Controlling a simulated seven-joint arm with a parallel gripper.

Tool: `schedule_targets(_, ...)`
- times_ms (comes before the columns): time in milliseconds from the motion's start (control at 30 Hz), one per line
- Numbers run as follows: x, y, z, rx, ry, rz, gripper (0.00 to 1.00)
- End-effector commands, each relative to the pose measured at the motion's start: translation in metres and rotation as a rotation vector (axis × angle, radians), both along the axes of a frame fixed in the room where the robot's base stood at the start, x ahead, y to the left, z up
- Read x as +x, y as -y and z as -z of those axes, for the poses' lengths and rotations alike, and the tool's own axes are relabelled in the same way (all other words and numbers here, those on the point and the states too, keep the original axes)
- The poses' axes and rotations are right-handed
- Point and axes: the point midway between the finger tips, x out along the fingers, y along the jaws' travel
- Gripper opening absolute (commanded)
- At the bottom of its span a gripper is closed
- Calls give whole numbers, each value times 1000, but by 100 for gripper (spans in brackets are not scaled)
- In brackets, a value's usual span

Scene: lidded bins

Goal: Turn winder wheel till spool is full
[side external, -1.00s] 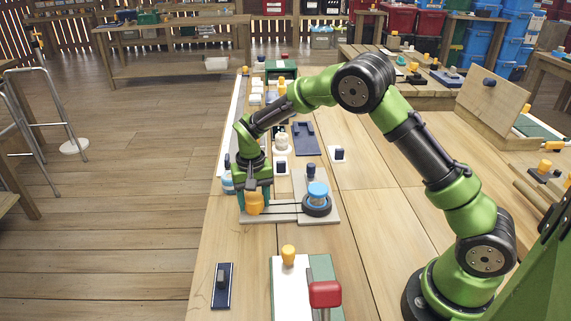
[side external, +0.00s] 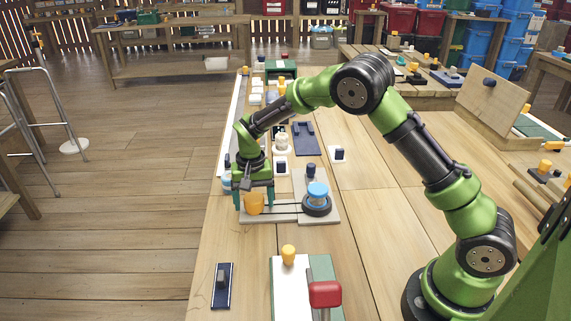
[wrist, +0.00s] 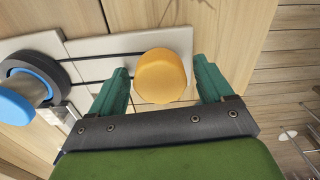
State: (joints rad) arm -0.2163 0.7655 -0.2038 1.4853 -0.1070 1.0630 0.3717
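The winder sits on a pale grey base plate (side external: 285,216) near the table's left edge. An orange knob (side external: 254,204) stands at its left end and also shows in the wrist view (wrist: 160,76). At the other end is a dark wheel (side external: 317,210) with a blue-topped spool (side external: 318,190) on it; dark lines run between the two. I cannot tell how full the spool is. My gripper (side external: 254,198) points down over the knob. Its green fingers, in the wrist view (wrist: 161,85), are spread on either side of the knob, with narrow gaps.
A dark blue upright piece (side external: 311,171) stands just behind the spool. A white and green board with an orange knob (side external: 288,255) and a red block (side external: 325,294) lies in front. A dark blue plate (side external: 222,286) lies front left. The table right of the winder is clear.

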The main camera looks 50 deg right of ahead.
Motion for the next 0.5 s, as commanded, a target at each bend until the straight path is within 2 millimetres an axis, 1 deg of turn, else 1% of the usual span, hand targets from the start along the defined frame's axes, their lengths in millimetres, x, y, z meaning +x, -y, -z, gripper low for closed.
schedule_targets(233, 0, 0, 0, 0, 0, -1, 81)
schedule_targets(333, 0, 0, -3, 1, 1, -1, 81)
schedule_targets(433, 1, 0, -14, 0, 3, -2, 81)
schedule_targets(500, 1, 0, -27, 0, 4, -1, 81)
